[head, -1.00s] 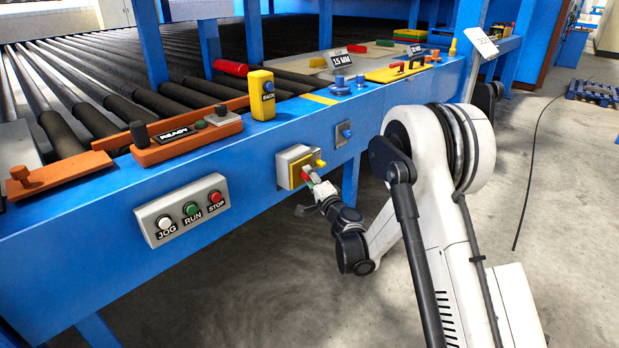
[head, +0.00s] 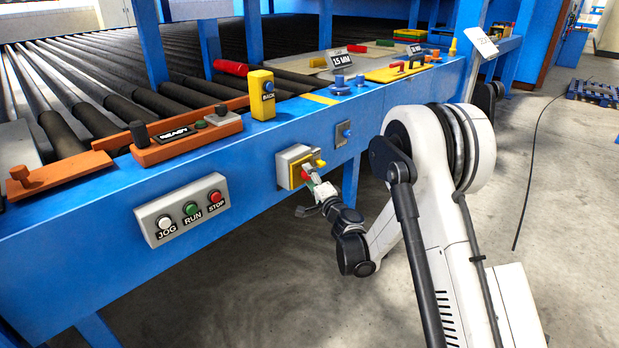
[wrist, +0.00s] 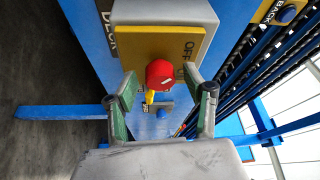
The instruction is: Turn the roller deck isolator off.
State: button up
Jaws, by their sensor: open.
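The roller deck isolator (head: 286,166) is a grey box with a yellow plate on the blue front beam in the head view. In the wrist view its yellow plate (wrist: 135,45) carries the word OFF on the right side. Its round red knob (wrist: 160,73) has a white mark, and a small yellow piece (wrist: 149,97) shows just below it in the picture. My gripper (wrist: 160,84) is open, with one green-edged finger on each side of the red knob. I cannot tell whether either finger touches it. In the head view my gripper (head: 311,178) is small and right at the isolator.
A grey JOG, RUN, STOP button box (head: 182,209) is on the beam to the left. A small plate with a blue button (head: 344,133) is to the right. A yellow BACK box (head: 262,95) stands above on the beam's top. Open floor lies in front.

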jog(key=v, duration=0.7)
jog(key=shift+s+d, duration=0.1)
jog(key=s+d+r+n+g, duration=0.2)
jog(key=s+r+n+g, duration=0.15)
jog(key=s+r, duration=0.4)
jog(key=s+d+r+n+g, duration=0.2)
jog(key=s+r+n, duration=0.2)
jog(key=s+r, duration=0.4)
jog(key=s+d+f+n+g+h, duration=0.1)
jog(key=s+d+h, duration=0.2)
jog(key=s+d, duration=0.45)
jog(key=s+d+f+n+g+h, duration=0.1)
jog(key=s+d+g+h, duration=0.2)
jog(key=s, duration=0.8)
jog(key=s+d+f+n+h, duration=0.1)
jog(key=s+d+h, duration=0.2)
jog(key=s+d, duration=0.5)
notch_tip(320, 180, up, 18)
jog(key=s+a+p, duration=0.1)
jog(key=p, duration=1.7)
jog(key=shift+s, duration=0.2)
jog(key=shift+m, duration=0.25)
